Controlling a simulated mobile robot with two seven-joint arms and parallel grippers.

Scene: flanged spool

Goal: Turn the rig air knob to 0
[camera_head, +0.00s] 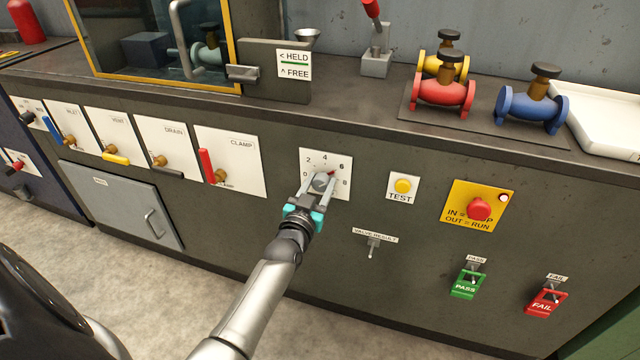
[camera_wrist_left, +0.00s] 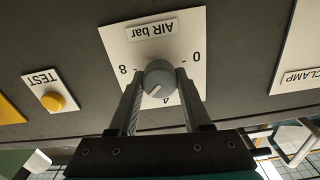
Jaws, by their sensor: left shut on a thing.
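The air knob (camera_wrist_left: 159,78) is a round grey dial on a white plate (camera_wrist_left: 190,30), labelled AIR bar and upside down in the left wrist view. Its pale pointer line slants to the lower left there, between 4 and 8, roughly toward 6. In the head view the knob (camera_head: 321,183) is partly covered by the gripper, and the plate's scale runs from 0 at left over 4 to 8 at right. My left gripper (camera_head: 318,188) is shut on the knob, one finger on each side. My right gripper is not in view.
Left of the plate is the CLAMP panel with a red lever (camera_head: 206,166). To the right are a yellow TEST button (camera_head: 403,186) and a red stop button (camera_head: 479,209). A VALVE RESULT toggle (camera_head: 373,247) sits below. Valves (camera_head: 441,92) stand on the bench top.

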